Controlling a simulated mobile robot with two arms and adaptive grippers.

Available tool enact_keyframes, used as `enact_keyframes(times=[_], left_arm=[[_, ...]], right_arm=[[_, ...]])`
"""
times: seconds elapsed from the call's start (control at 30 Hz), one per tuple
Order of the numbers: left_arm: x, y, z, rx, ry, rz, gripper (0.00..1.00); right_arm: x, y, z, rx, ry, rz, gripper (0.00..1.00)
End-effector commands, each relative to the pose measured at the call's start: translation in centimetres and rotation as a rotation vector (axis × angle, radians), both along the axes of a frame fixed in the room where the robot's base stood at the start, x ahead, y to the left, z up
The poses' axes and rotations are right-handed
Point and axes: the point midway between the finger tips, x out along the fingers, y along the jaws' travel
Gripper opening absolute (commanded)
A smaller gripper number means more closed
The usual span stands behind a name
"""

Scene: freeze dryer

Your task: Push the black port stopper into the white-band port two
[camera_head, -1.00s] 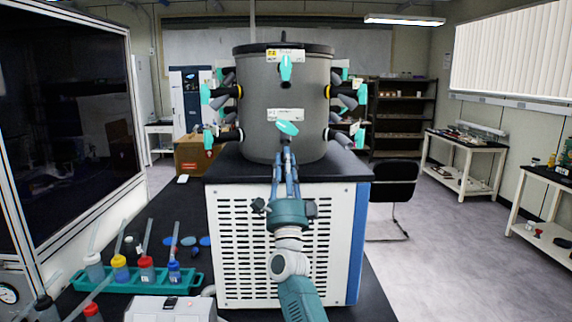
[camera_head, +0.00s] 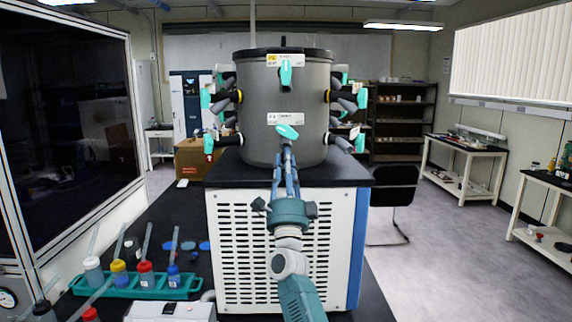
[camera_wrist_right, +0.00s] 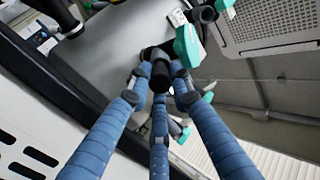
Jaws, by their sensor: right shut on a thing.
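The grey drum (camera_head: 255,130) of the freeze dryer stands on the black top, with black ports and teal valve handles around it. A front lower port with a teal handle (camera_head: 287,131) sits below a white label. My right gripper (camera_head: 286,155) reaches up to the drum just below this handle. In the right wrist view its blue fingers close around a black stopper (camera_wrist_right: 160,76), its end toward the port region. The fingers hide the contact, so I cannot tell how far the stopper is in, nor see the port's band clearly. My left gripper is not in view.
A teal rack (camera_head: 140,286) with several coloured-cap bottles stands at the lower left on the black bench. More ports with teal handles (camera_head: 362,98) stick out from both sides of the drum. A glass-fronted cabinet (camera_head: 70,110) stands at the left.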

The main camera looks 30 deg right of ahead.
Motion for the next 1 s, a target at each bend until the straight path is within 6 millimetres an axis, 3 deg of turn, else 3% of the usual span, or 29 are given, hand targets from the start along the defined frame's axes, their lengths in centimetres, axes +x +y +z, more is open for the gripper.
enact_keyframes(times=[1.0], left_arm=[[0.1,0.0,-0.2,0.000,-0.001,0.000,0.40]], right_arm=[[0.7,-0.5,1.1,-0.001,-0.004,-0.001,0.03]])
